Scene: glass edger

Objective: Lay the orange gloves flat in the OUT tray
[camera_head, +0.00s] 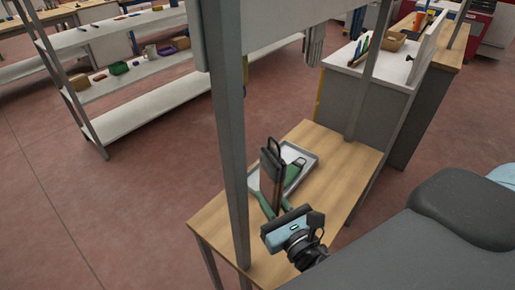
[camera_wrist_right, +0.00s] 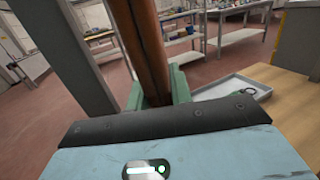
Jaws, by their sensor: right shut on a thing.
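The right gripper (camera_head: 271,203) is shut on an upright, flat orange-brown piece, which I take to be the orange gloves (camera_head: 276,166). It looks dark on the face toward the head camera. In the right wrist view the gloves (camera_wrist_right: 146,45) rise between the green fingers. A shallow grey tray (camera_head: 254,181) lies on the wooden table, just behind the held gloves. Its rim also shows in the right wrist view (camera_wrist_right: 225,85). No OUT label can be read. The gloves appear above the tray's near left part; their exact height is unclear. The left gripper is not in view.
A green item with dark parts (camera_head: 294,172) lies in the tray's right part. A grey upright post (camera_head: 231,150) stands close left of my gripper. The wooden table (camera_head: 345,160) is bare right of the tray. White shelves (camera_head: 150,105) stand farther back left.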

